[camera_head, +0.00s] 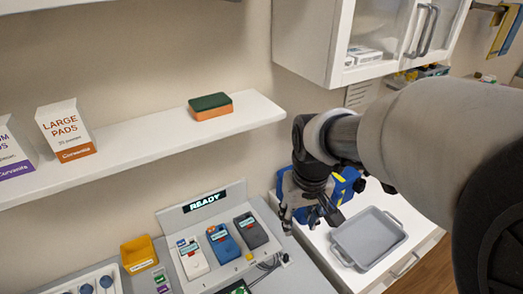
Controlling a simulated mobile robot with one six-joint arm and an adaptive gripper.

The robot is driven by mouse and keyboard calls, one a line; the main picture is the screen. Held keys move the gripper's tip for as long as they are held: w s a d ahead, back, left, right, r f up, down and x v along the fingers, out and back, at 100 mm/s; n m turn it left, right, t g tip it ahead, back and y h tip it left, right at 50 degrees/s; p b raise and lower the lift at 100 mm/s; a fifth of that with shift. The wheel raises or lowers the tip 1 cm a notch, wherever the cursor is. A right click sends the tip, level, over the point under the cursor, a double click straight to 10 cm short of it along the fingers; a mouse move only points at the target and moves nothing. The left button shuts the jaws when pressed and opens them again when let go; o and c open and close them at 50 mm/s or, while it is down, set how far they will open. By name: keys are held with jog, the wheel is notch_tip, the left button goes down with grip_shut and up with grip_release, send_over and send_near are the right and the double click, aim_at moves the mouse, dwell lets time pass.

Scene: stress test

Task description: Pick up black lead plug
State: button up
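A small black plug-like piece (285,259) lies at the right end of thin dark leads on the grey counter, beside the device station. It is too small for me to be sure it is the black lead plug. My gripper (294,219) hangs from the arm, fingers down, above and slightly right of this piece in the picture, apart from it. The fingers are dark and overlap the blue item behind them, so their opening is unclear. I see nothing clearly held between them.
The station (213,218) reading READY holds white, blue and dark devices. A yellow bin (139,253) stands left. A grey tray (369,238) sits right on a white cabinet, with a blue-and-yellow item (345,185) behind. A shelf (150,138) with boxes and a sponge runs above.

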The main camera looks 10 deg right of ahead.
jog(key=g+p, duration=0.1)
jog(key=g, duration=0.1)
send_over(286, 256)
notch_tip(286, 256, down, 7)
jog(key=shift+n, duration=0.3)
jog(key=f+b, duration=0.1)
jog(key=f, duration=0.3)
jog(key=f+b, duration=0.1)
jog(key=f, duration=0.4)
jog(key=f+b, duration=0.1)
jog(key=f, duration=0.3)
jog(key=shift+w+f, duration=0.2)
jog(key=shift+w, duration=0.1)
jog(key=f, duration=0.1)
jog(key=f+b, duration=0.1)
jog(key=f, duration=0.1)
jog(key=f+b, duration=0.1)
jog(key=f, duration=0.1)
jog(key=shift+s+f, duration=0.1)
jog(key=shift+s, duration=0.2)
jog(key=shift+c, duration=0.4)
grip_shut()
